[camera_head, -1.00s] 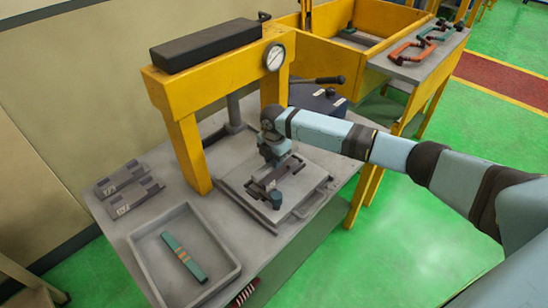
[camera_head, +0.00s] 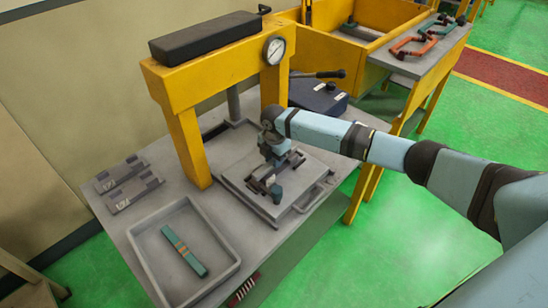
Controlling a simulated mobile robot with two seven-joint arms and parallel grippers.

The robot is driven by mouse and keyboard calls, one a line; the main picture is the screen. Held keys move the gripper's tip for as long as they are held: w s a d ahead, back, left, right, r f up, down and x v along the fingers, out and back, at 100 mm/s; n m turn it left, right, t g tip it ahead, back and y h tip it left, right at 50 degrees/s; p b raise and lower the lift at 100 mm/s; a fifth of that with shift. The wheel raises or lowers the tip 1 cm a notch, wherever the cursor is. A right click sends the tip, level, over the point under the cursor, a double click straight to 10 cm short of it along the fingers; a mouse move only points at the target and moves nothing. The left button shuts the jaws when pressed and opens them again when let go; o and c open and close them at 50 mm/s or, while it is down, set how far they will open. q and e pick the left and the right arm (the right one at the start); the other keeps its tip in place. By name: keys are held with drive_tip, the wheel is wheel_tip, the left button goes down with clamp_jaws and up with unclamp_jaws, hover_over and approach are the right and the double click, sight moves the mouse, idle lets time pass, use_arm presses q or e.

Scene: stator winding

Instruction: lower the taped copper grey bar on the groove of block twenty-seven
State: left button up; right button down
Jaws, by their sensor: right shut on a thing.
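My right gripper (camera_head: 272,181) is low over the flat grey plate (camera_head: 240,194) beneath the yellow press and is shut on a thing. What it holds looks like a dark grey bar, mostly hidden by the fingers, so its copper tape does not show. A dark block (camera_head: 291,163) shows partly at the gripper; I cannot tell whether the bar touches its groove. Two more grey blocks, an upper one (camera_head: 121,173) and a lower one (camera_head: 133,196), lie at the left with white marks too small to read surely. My left gripper is out of view.
A grey tray (camera_head: 226,246) at the front holds a teal bar (camera_head: 184,251) with orange bands. The yellow press frame (camera_head: 190,148) stands close to the left of my gripper. A dark blue box (camera_head: 318,97) is behind.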

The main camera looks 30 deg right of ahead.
drive_tip(key=shift+f, duration=0.5)
drive_tip(key=shift+r, duration=0.1)
idle(0.3)
drive_tip(key=shift+c, duration=2.3)
unclamp_jaws()
